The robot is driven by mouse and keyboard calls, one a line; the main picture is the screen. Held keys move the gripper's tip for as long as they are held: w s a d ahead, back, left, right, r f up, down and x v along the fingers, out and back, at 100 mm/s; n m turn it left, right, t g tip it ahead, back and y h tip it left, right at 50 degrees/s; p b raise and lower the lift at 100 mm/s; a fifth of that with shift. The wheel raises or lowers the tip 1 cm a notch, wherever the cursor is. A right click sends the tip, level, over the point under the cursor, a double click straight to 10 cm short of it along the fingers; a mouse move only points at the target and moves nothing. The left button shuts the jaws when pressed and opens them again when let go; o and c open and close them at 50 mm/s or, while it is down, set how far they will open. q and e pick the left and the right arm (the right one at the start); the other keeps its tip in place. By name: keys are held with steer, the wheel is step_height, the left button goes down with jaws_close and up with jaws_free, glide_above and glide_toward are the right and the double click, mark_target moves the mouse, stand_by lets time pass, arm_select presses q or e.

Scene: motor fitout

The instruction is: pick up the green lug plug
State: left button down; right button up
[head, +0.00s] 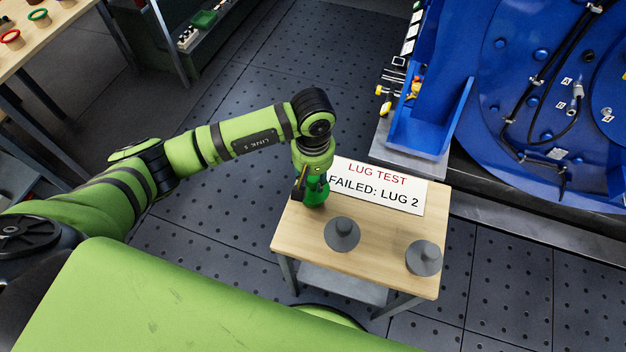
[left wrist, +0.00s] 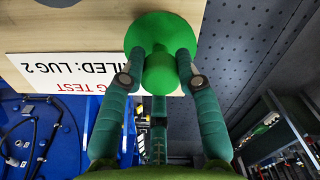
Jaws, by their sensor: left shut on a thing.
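The green lug plug (left wrist: 160,73) has a wide round base and a narrower knob. In the left wrist view my left gripper (left wrist: 157,78) has its fingers closed around the knob. In the head view the green plug (head: 316,194) is at the left back corner of the small wooden table (head: 375,262), beneath my left gripper (head: 308,180), which partly hides it. I cannot tell whether its base touches the tabletop. My right gripper is not in view.
Two grey plugs (head: 342,234) (head: 424,258) stand on the same table. A white sign (head: 378,187) reading "LUG TEST FAILED: LUG 2" is at its back edge. The blue machine (head: 540,100) stands behind right. A workbench (head: 50,30) is far left.

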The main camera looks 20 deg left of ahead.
arm_select(q)
step_height(320, 180, up, 3)
steer(key=shift+w+r+b, duration=0.15)
steer(key=shift+b, duration=0.6)
steer(key=w+d+r+b, duration=0.4)
steer(key=w+d+r, duration=0.2)
steer(key=w, duration=0.3)
steer(key=shift+w+d+r+b, duration=0.15)
steer(key=shift+w+r+b, duration=0.25)
steer(key=shift+r, duration=0.3)
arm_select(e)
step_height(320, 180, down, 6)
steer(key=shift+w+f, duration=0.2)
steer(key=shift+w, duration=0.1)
arm_select(q)
steer(key=shift+s, duration=0.1)
